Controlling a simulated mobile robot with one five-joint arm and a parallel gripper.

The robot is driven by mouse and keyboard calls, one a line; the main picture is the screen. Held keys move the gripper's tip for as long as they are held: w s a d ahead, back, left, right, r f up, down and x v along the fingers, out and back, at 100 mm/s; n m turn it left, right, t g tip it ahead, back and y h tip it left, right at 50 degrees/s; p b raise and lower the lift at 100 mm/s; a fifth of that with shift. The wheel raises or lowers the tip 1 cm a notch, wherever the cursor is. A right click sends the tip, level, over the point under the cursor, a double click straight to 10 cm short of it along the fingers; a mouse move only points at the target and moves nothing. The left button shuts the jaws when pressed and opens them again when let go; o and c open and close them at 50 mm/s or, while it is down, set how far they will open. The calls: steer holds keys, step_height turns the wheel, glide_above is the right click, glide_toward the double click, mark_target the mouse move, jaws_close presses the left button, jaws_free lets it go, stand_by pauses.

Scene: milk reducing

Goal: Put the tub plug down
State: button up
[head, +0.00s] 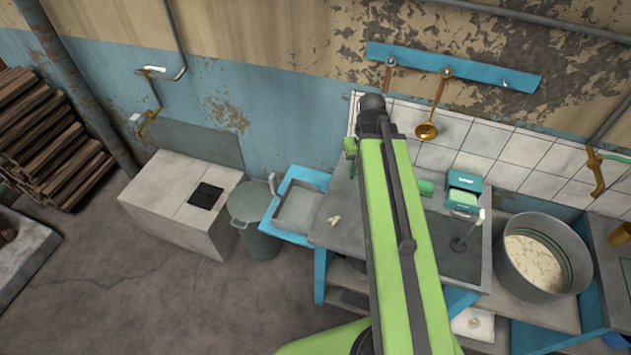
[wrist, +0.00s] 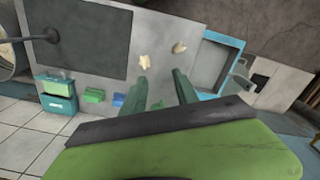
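No tub plug can be made out for certain. Two pale lumps (wrist: 144,62) (wrist: 180,48) lie on the worktop beyond the fingers.
A teal box (head: 464,190) stands at the worktop's back, with a green block (wrist: 95,96) nearby. A large metal tub (head: 513,280) with pale contents stands right. A blue-framed tray (head: 296,209) and lidded bin (head: 250,205) are left. Ladles hang from a blue rail (head: 500,76).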

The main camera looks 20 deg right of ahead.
steer(key=a+n, duration=0.2)
steer(key=a, duration=1.4)
steer(key=shift+w+a, duration=0.2)
steer(key=shift+a, duration=0.1)
step_height(320, 180, down, 13)
steer(key=b, duration=1.3)
steer(key=shift+d+f, duration=0.1)
